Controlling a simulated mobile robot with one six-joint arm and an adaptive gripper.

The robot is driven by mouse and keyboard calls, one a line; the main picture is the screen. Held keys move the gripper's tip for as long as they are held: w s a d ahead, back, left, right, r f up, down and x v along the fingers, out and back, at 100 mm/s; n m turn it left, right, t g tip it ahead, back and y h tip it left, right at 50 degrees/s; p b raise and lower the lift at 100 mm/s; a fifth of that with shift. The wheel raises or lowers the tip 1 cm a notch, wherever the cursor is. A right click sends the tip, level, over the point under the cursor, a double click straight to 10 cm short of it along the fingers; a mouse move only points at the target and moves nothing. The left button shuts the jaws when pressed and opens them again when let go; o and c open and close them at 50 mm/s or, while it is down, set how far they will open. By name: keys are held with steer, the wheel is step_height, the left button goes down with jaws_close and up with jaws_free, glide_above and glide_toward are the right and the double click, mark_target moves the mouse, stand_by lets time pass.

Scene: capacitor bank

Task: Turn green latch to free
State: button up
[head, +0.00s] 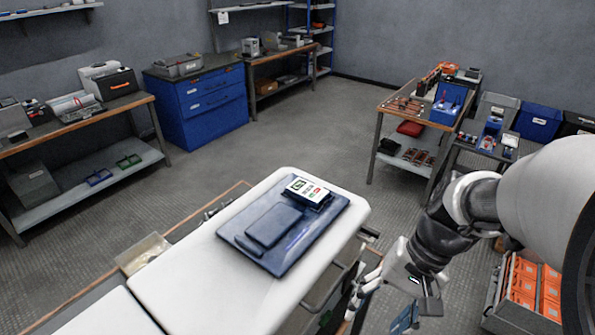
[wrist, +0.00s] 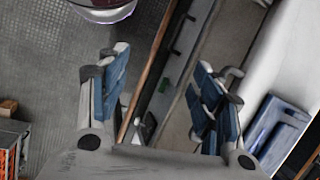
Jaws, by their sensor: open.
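My gripper (head: 381,308) hangs beside the right side of this unit. In the wrist view my gripper (wrist: 162,95) is open, its blue-padded fingers wide apart with nothing held.
A dark blue tray (head: 284,258) with a labelled box (head: 309,192) lies on the unit's white top. A handle-like rail (head: 335,285) runs along its side, close to my gripper. Orange bins (head: 524,285) stand on the right. The floor (head: 330,130) beyond is clear.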

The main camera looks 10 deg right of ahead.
steer(key=w+d+f+m+t+y+p, duration=0.2)
steer(key=d+f+m+y, duration=0.6)
steer(key=f, duration=0.3)
steer(key=m+t+p, duration=0.2)
steer(key=m+t, duration=1)
glide_toward(328, 319)
steer(key=shift+y, duration=0.4)
steer(key=x, duration=0.2)
steer(key=b+x, duration=0.1)
steer(key=x, duration=0.5)
steer(key=shift+w+f, duration=0.2)
steer(key=shift+f, duration=0.1)
steer(key=c, duration=1.1)
